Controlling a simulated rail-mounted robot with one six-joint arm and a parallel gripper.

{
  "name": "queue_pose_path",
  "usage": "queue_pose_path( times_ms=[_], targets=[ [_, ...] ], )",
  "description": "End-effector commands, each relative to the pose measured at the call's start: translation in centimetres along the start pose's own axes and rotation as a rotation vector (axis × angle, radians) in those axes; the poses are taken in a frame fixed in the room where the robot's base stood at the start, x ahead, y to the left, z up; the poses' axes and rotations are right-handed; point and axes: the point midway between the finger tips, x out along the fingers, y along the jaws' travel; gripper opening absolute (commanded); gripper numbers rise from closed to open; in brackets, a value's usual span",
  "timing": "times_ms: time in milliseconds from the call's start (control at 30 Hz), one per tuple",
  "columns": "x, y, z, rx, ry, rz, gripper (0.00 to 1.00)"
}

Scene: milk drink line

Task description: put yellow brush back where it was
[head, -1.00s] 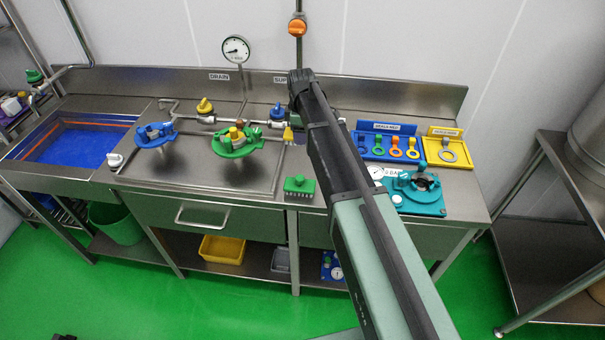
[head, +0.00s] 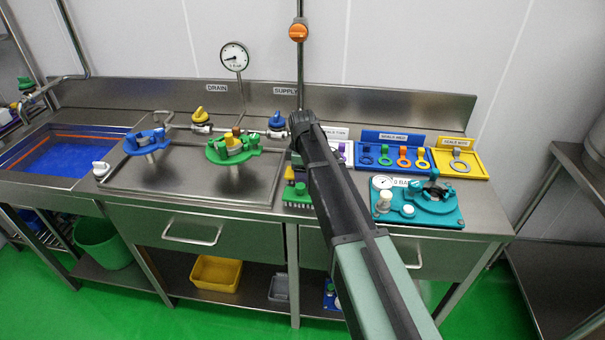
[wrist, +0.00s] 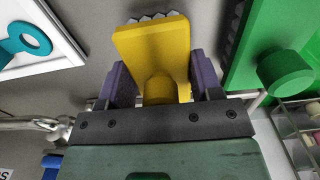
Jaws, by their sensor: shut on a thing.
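The yellow brush (wrist: 152,45) is in my gripper (wrist: 160,78), its knob between the two purple fingers and pale bristles showing past its far edge in the wrist view. In the head view a small part of the yellow brush (head: 289,173) shows left of my arm, which hides most of my gripper. The green brush (head: 300,195) stands on the counter, close beside the yellow one. The green brush (wrist: 262,55) is at the right in the wrist view, with a gap between them. I cannot tell whether the yellow brush touches the counter.
A white seal board (head: 344,150) lies just behind my arm, with a blue seal board (head: 372,147) and a yellow one (head: 476,165) to its right. A teal fixture (head: 430,215) stands right of my arm. The drain tray with the green clamp (head: 235,155) is to the left.

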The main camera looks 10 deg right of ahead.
Motion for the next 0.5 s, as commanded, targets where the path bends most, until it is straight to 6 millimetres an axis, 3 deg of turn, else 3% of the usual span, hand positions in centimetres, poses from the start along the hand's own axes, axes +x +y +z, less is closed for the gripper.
queue_pose_path(
  times_ms=[33,67,200,500],
  targets=[
    [0.36,-0.01,0.0,0.0,0.0,0.0,0.37],
    [0.34,0.0,0.0,0.0,0.0,0.0,0.6],
    [0.21,-0.01,0.0,0.0,0.0,0.0,0.82],
    [0.05,0.0,0.0,0.0,0.0,0.0,0.84]
  ],
)
